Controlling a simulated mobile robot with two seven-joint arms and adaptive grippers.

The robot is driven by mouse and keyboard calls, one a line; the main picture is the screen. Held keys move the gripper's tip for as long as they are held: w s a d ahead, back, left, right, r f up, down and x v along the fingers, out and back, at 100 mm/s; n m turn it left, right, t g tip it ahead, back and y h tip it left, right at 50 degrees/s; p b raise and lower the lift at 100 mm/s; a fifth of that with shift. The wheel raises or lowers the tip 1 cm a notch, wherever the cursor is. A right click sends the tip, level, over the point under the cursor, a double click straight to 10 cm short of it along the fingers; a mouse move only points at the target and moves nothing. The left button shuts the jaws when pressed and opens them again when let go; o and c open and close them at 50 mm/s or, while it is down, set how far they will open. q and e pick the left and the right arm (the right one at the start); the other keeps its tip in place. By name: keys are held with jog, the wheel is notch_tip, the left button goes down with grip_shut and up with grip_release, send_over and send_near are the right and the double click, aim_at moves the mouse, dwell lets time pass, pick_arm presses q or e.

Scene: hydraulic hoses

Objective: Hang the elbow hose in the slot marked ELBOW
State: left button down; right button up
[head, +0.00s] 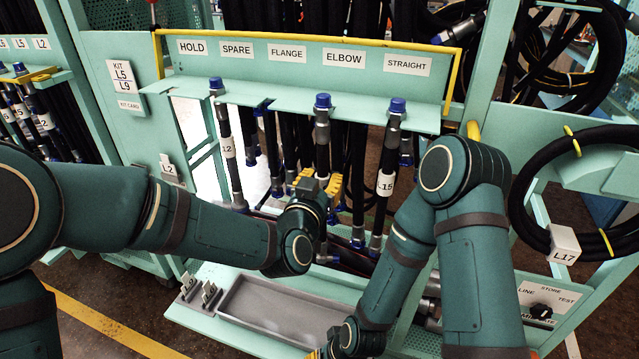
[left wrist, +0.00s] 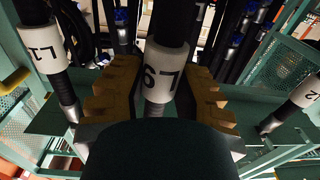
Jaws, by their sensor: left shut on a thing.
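My left gripper (head: 320,187) has its yellow fingers shut around a dark upright hose (head: 322,132) with a blue cap. In the left wrist view, this hose's white sleeve (left wrist: 163,75) reads L9 and sits between the fingers (left wrist: 160,92). Its cap is at the front edge of the green slotted shelf (head: 290,93), below and between the FLANGE and ELBOW labels (head: 344,58). I cannot tell whether it sits in a slot or in front of the shelf. My right gripper (head: 314,354) barely shows at the bottom edge; its fingers are unclear.
Another labelled hose (head: 228,147) hangs under HOLD on the left. Several hoses hang behind. A grey tray (head: 270,310) lies below. A coiled hose tagged L17 (head: 563,243) hangs at right.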

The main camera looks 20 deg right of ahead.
pick_arm(q)
jog(key=x, duration=0.3)
jog(key=shift+w+d+f, duration=0.15)
jog(key=shift+w+d, duration=0.05)
jog(key=shift+w, duration=0.05)
dwell(0.5)
dwell(0.5)
jog(key=c, duration=0.7)
grip_release()
jog(key=shift+f, duration=0.1)
jog(key=v, duration=1.2)
